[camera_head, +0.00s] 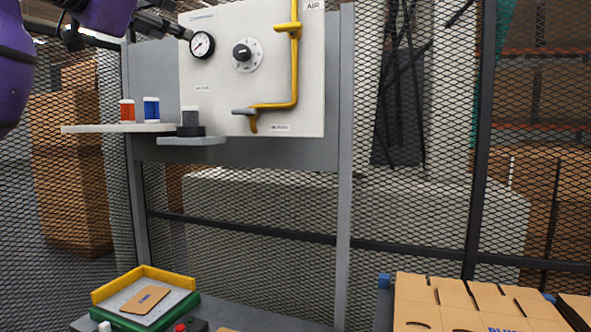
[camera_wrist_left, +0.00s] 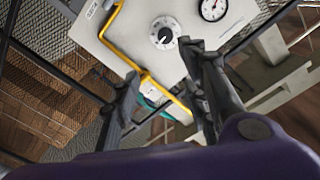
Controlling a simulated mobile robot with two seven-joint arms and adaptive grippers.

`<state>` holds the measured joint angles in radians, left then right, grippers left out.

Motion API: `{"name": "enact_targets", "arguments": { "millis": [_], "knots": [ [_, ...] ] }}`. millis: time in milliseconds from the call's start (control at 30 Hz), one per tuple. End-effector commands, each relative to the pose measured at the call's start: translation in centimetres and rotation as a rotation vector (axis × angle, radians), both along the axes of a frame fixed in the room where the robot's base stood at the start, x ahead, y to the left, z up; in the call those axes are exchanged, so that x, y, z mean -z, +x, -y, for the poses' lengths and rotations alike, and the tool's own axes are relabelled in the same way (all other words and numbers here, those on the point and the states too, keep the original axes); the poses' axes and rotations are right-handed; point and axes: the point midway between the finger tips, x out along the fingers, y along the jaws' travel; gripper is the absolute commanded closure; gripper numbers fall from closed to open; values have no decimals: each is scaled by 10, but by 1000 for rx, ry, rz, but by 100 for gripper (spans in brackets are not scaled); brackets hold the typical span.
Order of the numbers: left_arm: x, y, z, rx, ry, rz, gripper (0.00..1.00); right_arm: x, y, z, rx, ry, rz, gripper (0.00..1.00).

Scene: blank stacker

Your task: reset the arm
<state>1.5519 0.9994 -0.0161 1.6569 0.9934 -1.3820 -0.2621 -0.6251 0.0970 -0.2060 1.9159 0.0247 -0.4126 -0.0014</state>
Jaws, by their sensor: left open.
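My left arm is purple and comes in at the top left of the head view. Its dark gripper (camera_head: 165,22) is near the upper left edge of the pale panel (camera_head: 225,95). In the left wrist view the two dark fingers of my left gripper (camera_wrist_left: 160,65) stand apart with nothing between them. The panel (camera_wrist_left: 135,28) shows beyond them, with its dial knob (camera_wrist_left: 164,37), round gauge (camera_wrist_left: 213,7) and yellow pipe (camera_wrist_left: 117,40). My right gripper does not show.
A shelf (camera_head: 90,129) holds a red jar (camera_head: 127,111) and a blue jar (camera_head: 151,109). A smaller ledge (camera_head: 190,141) holds a grey jar (camera_head: 190,120). Below are a yellow-and-green tray (camera_head: 112,290) with a cardboard blank (camera_head: 145,299), and stacked cardboard blanks (camera_head: 455,292). Mesh fencing (camera_head: 270,250) stands behind.

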Motion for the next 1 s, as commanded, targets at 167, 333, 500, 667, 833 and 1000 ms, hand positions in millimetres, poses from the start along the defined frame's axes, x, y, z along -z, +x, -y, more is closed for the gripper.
{"name": "enact_targets", "arguments": {
  "millis": [167, 333, 500, 667, 833, 1000],
  "knots": [
    [-37, 11, 10, -34, -96, 224, 59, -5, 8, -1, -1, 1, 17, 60],
    [25, 59, 22, -48, -120, 238, 59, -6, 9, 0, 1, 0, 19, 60],
    [112, 101, 30, -58, -134, 206, 59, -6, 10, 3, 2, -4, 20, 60],
    [227, 131, 38, -66, -152, 142, 59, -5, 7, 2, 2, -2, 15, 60],
    [356, 139, 42, -80, -175, 58, 59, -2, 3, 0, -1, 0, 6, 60],
    [485, 121, 43, -103, -205, -40, 59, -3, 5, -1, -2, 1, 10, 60]
  ]
}}
